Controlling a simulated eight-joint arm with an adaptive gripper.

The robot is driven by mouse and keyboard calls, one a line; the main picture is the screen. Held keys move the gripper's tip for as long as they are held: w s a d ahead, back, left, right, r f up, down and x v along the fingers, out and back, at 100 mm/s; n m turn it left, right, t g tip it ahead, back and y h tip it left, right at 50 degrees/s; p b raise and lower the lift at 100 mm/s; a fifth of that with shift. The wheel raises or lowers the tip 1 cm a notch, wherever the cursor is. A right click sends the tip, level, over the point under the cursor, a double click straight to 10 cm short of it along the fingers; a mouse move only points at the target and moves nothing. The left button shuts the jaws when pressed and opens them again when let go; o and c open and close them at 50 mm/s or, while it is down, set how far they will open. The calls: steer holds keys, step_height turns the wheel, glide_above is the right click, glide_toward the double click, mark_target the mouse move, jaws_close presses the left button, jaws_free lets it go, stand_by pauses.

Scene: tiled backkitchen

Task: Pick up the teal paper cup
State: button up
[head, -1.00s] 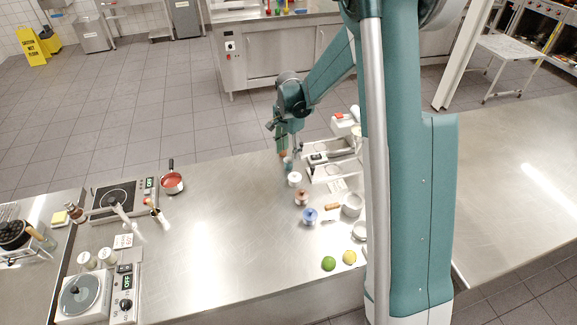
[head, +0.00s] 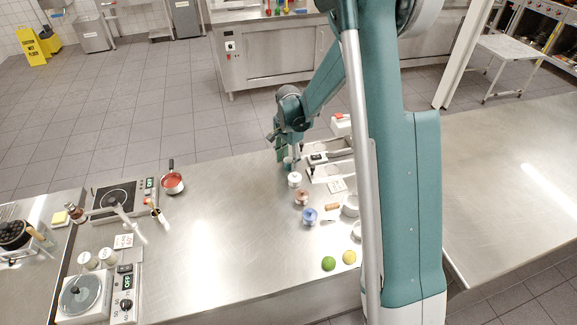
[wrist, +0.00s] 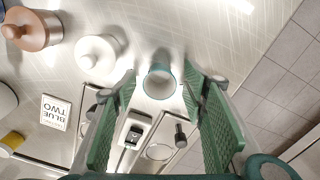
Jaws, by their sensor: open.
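The teal paper cup (wrist: 159,82) shows in the wrist view near the top middle, its pale open mouth towards the camera. My gripper (wrist: 160,95) is open, with one green finger on each side of the cup. I cannot tell whether either finger touches it. In the head view the cup (head: 287,160) is small and mostly hidden beneath my gripper (head: 286,153) at the far edge of the steel counter.
A white lidded pot (wrist: 98,53) stands close to the left of the cup, with a copper-brown one (wrist: 32,29) beyond it. The counter (head: 225,215) is clear to the left.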

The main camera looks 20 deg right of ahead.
steer(key=shift+f, duration=0.35)
stand_by(0.3)
steer(key=c, duration=1)
